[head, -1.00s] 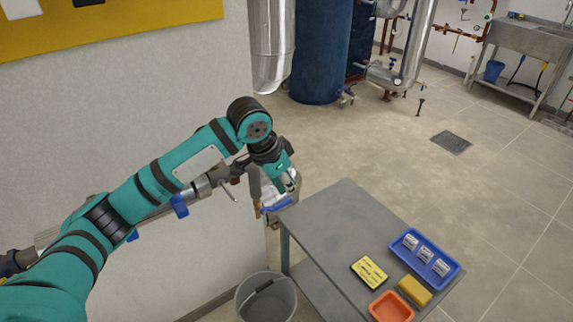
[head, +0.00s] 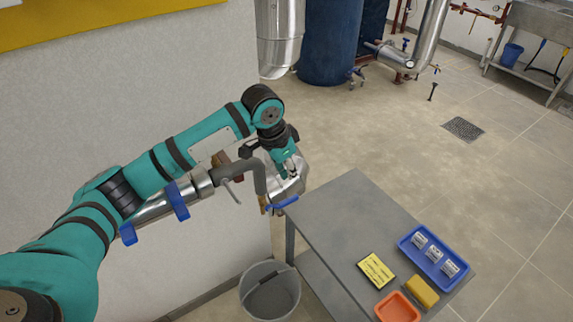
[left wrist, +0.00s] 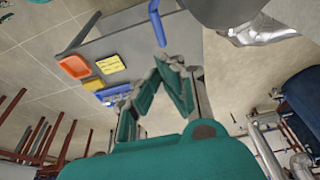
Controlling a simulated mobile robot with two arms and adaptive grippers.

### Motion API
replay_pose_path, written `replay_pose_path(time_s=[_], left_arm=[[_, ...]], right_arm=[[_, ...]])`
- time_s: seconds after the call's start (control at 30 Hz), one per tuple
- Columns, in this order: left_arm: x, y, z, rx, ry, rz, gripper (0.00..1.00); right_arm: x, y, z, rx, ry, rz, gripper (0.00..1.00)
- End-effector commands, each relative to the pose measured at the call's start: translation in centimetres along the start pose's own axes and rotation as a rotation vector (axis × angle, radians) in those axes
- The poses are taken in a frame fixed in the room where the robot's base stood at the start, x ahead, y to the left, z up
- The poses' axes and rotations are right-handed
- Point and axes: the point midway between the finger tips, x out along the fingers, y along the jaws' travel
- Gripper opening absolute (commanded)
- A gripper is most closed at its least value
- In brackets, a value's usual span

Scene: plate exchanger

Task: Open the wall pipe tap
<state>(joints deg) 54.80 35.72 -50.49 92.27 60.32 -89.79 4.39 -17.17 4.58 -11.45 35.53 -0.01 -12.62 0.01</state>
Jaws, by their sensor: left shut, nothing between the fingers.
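The wall pipe tap is a grey pipe (head: 258,175) that bends down, with a blue lever handle (head: 283,203) beside its lower end. The lever also shows in the left wrist view (left wrist: 157,24), near the top and beyond the fingers. My left gripper (head: 291,172) is shut and empty. In the head view it appears just above the lever, with a visible gap; the exact depth is hard to tell. Its fingers fill the middle of the left wrist view (left wrist: 158,88). My right gripper is in neither view.
A grey table (head: 345,215) stands right of the tap, holding a blue tray (head: 455,281), an orange tray (head: 397,308), a yellow-black card (head: 376,270) and a yellow block (head: 422,291). A grey bucket (head: 270,292) stands on the floor below. Open floor lies beyond the table.

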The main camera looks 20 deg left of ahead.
Motion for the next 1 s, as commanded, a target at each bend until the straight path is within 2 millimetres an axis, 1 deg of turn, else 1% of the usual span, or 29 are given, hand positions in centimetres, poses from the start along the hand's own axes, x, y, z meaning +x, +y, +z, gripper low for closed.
replay_pose_path(time_s=[0.03, 0.2, 0.3, 0.4, 0.5, 0.6, 1.0], left_arm=[[1.2, 0.1, 0.0, -0.001, -0.002, 0.002, 0.00], [4.8, 0.1, 0.0, -0.001, -0.002, 0.001, 0.00], [6.5, 0.0, 0.4, -0.001, -0.003, 0.000, 0.00], [7.7, 0.0, 0.8, 0.000, -0.001, -0.001, 0.00], [8.5, 0.0, 1.0, 0.001, -0.001, -0.002, 0.00], [8.9, 0.0, 1.1, 0.001, 0.001, -0.002, 0.00], [9.0, 0.0, 1.1, 0.001, 0.001, -0.001, 0.00]], right_arm=[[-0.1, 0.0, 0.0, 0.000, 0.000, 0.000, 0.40], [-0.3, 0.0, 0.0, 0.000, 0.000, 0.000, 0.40], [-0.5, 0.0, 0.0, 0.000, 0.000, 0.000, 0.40], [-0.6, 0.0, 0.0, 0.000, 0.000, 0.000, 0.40], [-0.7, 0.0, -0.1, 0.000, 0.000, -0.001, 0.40], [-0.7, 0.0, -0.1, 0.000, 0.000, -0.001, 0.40], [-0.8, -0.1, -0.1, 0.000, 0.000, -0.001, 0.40]])
